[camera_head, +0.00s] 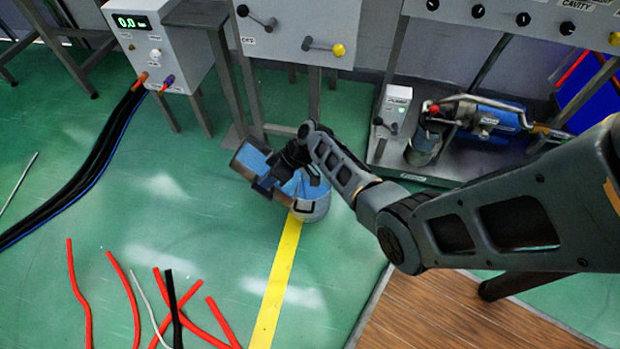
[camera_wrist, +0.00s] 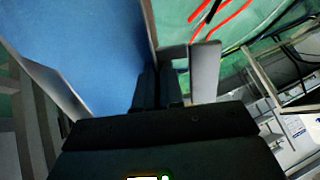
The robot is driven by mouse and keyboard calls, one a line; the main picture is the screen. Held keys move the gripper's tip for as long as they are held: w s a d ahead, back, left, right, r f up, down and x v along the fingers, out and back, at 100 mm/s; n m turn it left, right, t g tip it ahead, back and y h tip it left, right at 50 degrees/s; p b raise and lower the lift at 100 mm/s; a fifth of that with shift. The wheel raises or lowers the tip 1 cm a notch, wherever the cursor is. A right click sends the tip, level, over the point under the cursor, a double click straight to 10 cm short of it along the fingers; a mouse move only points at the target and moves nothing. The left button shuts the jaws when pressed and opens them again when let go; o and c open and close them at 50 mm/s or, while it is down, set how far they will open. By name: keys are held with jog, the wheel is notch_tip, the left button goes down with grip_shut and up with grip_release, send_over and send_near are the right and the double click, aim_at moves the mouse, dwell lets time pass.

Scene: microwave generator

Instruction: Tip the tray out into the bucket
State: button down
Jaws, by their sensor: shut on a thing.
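The tray (camera_head: 252,160) has a blue face and a grey edge. It is held tilted above the floor, left of the bucket. My gripper (camera_head: 273,181) is shut on the tray's edge. In the wrist view the tray's blue face (camera_wrist: 85,45) fills the upper left, and my dark fingers (camera_wrist: 157,88) meet at its right edge beside a grey bracket-like part. The bucket (camera_head: 318,210) is grey with blue at its top and stands on the floor by the yellow line. My arm and gripper hide part of it.
Red hoses (camera_head: 128,295) and a black one lie on the green floor at lower left. Black cables (camera_head: 75,185) run from a white power unit (camera_head: 160,45). A cabinet on legs (camera_head: 295,30) stands behind the tray. A pump cart (camera_head: 455,155) stands to the right.

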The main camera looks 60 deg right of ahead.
jog(key=shift+s+d+r+t+y+b, duration=0.2)
jog(key=shift+s+d+r+t+y, duration=0.2)
jog(key=shift+d+r+y, duration=0.15)
jog(key=shift+s+d+r+t+y+b, duration=0.15)
jog(key=shift+s+d+r+t+y, duration=0.25)
jog(key=shift+r, duration=0.2)
dwell(0.6)
jog(key=shift+s+d+r+t+y, duration=0.5)
jog(key=shift+s+d+r+y, duration=0.15)
jog(key=shift+d, duration=0.2)
dwell(0.5)
jog(key=shift+s+d+r+t+y+b, duration=0.15)
jog(key=shift+s+d+r+t+y, duration=0.15)
jog(key=shift+s+d, duration=0.15)
jog(key=shift+s+d+r+t+y+b, duration=0.15)
jog(key=shift+s+d+t+y, duration=0.15)
jog(key=shift+d, duration=0.1)
dwell(0.5)
jog(key=shift+d, duration=0.1)
